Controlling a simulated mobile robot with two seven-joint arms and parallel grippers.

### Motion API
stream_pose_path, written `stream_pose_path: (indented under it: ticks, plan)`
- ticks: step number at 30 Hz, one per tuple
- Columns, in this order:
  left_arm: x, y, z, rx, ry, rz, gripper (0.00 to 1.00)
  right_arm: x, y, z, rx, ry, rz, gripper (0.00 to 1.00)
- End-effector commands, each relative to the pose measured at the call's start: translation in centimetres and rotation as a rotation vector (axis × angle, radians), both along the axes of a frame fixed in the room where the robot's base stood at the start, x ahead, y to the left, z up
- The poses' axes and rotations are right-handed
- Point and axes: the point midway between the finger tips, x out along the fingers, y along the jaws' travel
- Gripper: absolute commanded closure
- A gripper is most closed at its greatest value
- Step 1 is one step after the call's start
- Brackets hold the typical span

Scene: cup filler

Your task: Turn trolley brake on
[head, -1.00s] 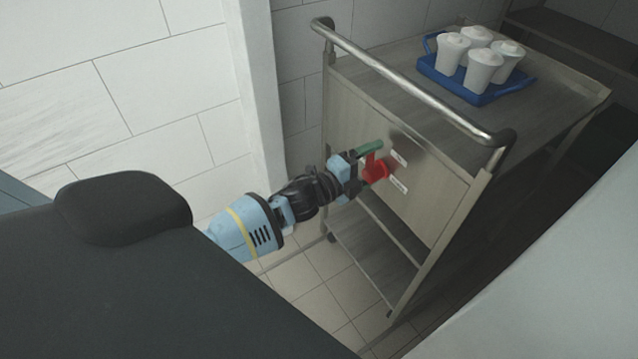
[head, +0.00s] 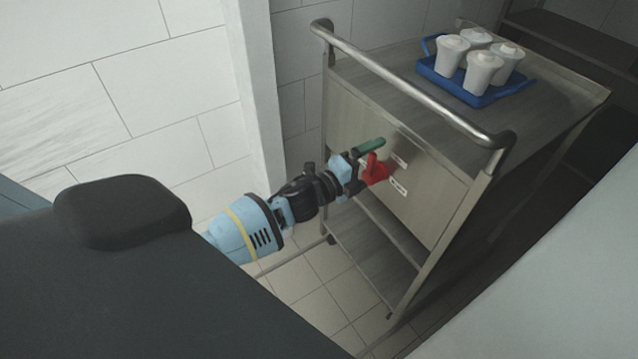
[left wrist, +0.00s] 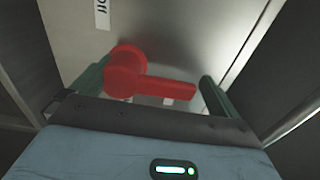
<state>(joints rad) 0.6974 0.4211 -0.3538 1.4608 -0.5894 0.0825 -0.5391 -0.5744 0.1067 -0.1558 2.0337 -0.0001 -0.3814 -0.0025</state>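The red brake lever (head: 375,171) sits on the end panel of the trolley (head: 425,200), below its handle bar. Two small white labels (head: 398,186) are beside it. In the left wrist view, the red lever (left wrist: 150,85) runs from its round hub at left toward the right, and a label reading "Off" (left wrist: 102,13) is above left. My left gripper (head: 361,165) is at the lever. Its green fingers (left wrist: 155,82) are apart, one beside the hub and one past the lever's free end. In the head view one finger is mostly hidden. My right gripper is not in view.
A blue tray (head: 430,74) with several white lidded cups (head: 485,70) stands on the trolley top. The metal handle bar (head: 400,80) runs above the lever. A white tiled wall (head: 150,90) is at left. The tiled floor (head: 315,300) in front of the trolley is clear.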

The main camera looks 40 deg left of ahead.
Motion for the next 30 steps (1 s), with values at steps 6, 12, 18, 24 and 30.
stream_pose_path:
  ticks: [6, 12, 18, 24, 30]
  plan:
    - [-0.6, 0.1, -0.3, -0.003, 0.005, -0.001, 0.0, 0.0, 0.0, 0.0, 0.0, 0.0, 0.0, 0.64]
    - [-3.0, 1.1, -0.3, -0.004, 0.005, -0.002, 0.0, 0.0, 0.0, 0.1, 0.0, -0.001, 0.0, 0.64]
    - [-5.8, 2.3, -0.2, -0.005, 0.001, 0.0, 0.0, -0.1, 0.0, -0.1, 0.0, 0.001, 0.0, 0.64]
    - [-7.4, 3.0, -0.1, -0.005, -0.004, 0.001, 0.0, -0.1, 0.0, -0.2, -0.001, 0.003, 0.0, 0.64]
    - [-7.8, 3.2, 0.0, -0.005, -0.006, 0.001, 0.0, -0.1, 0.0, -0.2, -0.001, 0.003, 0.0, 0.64]
